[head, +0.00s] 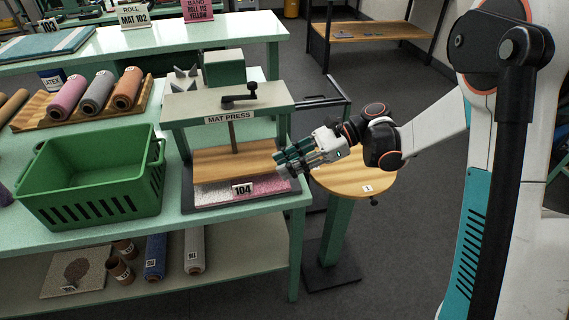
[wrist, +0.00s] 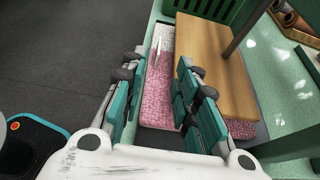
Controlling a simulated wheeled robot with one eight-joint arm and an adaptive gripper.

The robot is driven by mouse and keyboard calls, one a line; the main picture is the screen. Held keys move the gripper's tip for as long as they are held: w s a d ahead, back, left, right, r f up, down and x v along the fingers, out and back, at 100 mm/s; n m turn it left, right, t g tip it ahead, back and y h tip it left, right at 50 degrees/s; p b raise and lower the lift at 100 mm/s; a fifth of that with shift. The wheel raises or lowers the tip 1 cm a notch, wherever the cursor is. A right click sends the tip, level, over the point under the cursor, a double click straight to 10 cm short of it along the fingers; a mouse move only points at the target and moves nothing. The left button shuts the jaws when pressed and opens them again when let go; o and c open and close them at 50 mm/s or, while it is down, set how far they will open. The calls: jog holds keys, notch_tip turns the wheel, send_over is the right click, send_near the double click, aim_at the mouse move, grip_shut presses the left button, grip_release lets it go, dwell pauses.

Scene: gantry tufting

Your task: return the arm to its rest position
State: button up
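My gripper (head: 290,158) is at the front right corner of the mat press (head: 228,105), with my arm reaching in from the right. In the wrist view my gripper (wrist: 162,75) has its two teal fingers apart, with nothing held between them. A pink and white mat (head: 262,185) lies at the base of the press, under the wooden plate (head: 220,162). The same mat (wrist: 160,95) shows between and beyond the fingers in the wrist view. I cannot tell whether a fingertip touches the mat or the press.
A green crate (head: 90,185) stands on the table left of the press. Several yarn rolls (head: 97,92) lie on a wooden rack behind it. A round wooden stool (head: 345,178) stands right of the table, below my arm. The grey floor (head: 405,240) further right is clear.

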dwell(0.3)
jog(key=shift+s+r, duration=0.1)
jog(key=shift+r, duration=0.15)
jog(key=s+d+r+n+t+h, duration=0.3)
jog(key=s+d+n+t+h, duration=0.2)
jog(key=s+d, duration=0.4)
jog(key=s+d+r+n+t+h, duration=0.3)
jog(key=s+d+n+t+h, duration=0.2)
jog(key=s+d+n+h, duration=0.3)
jog(key=shift+s+d+r+n, duration=0.35)
jog(key=shift+s+d+n, duration=0.35)
jog(key=shift+d+n, duration=0.5)
